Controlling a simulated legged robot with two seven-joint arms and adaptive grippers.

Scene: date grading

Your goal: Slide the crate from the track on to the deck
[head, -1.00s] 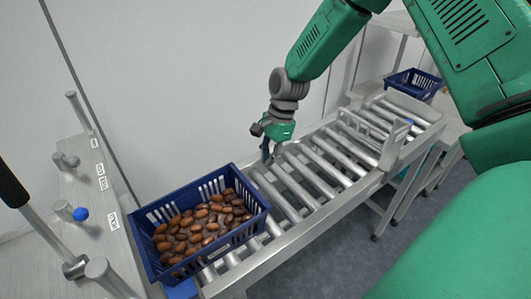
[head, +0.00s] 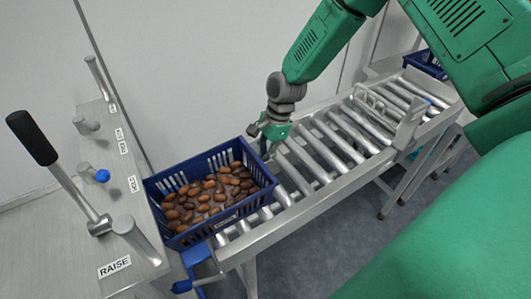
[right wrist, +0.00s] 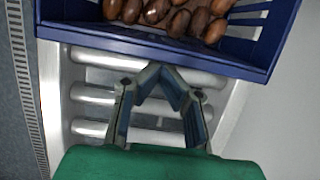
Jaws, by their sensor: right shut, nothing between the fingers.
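The blue slotted crate (head: 250,207), full of brown dates, sits upright on the near left end of the roller track (head: 335,184). My right gripper (head: 267,152) is shut and empty, low over the rollers just beside the crate's right wall. In the right wrist view the closed fingers (right wrist: 160,72) point at the crate's wall (right wrist: 145,42), with rollers beneath; I cannot tell whether they touch it. My left gripper is not in view. I cannot tell for sure which surface is the deck.
A metal ledge (head: 85,225) at the left carries posts, a black-handled lever (head: 55,175), a blue knob (head: 102,176) and labels, one reading RAISE. A blue part (head: 195,257) shows below the crate. A metal frame (head: 408,125) stands over the track; another blue crate (head: 425,64) is behind.

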